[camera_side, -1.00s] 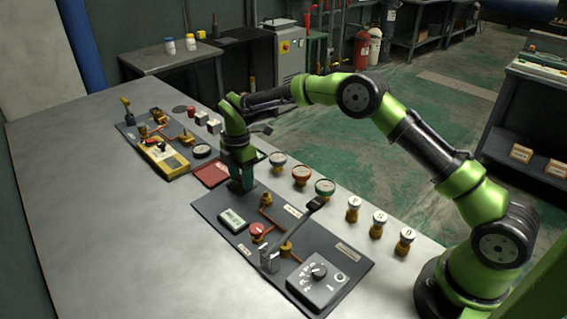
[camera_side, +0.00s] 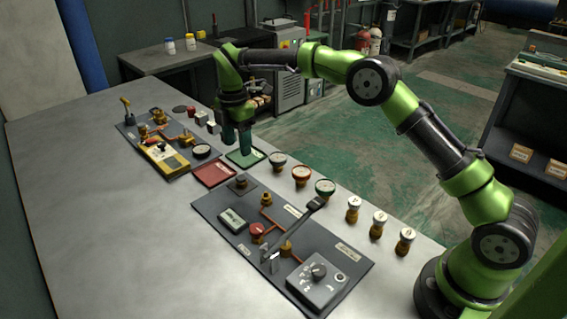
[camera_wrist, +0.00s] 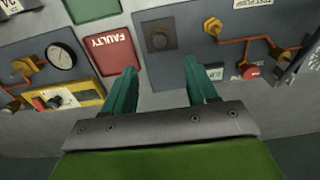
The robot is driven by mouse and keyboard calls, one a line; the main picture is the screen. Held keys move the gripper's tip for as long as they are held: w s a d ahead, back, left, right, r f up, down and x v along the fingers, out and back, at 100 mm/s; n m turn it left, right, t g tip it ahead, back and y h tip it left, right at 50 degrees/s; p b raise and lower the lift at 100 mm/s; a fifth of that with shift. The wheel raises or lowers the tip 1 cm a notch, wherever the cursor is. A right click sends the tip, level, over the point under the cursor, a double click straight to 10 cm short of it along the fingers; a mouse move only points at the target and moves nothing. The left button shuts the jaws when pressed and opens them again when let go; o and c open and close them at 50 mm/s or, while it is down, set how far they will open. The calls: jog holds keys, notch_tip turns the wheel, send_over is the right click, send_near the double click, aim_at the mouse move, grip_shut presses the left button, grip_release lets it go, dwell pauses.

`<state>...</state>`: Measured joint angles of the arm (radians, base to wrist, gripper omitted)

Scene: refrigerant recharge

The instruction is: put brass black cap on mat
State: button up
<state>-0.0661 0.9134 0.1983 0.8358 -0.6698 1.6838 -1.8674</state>
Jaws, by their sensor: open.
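In the wrist view my gripper (camera_wrist: 161,80) is open with nothing between the fingers. The cap is apart from both fingertips.
A red mat (camera_side: 214,174) reading FAULTY and a green mat (camera_side: 246,158) lie beyond the panel. Gauges (camera_side: 278,160) and brass fittings (camera_side: 380,222) line the right edge. Another panel with a yellow device (camera_side: 162,158) stands farther back. The table's left side is clear.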

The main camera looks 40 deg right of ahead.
jog(key=s+d+r+m+t, duration=0.3)
jog(key=s+r+m, duration=0.7)
jog(key=s+r, duration=0.5)
jog(key=s+d+f+m+t+y, duration=0.1)
jog(key=s+m+t, duration=0.1)
jog(key=s+m, duration=0.4)
jog(key=s+d+f+m+t+y, duration=0.1)
jog(key=s+m, duration=0.5)
jog(key=s, duration=0.6)
jog(key=shift+f+t, duration=0.6)
jog(key=shift+f, duration=0.15)
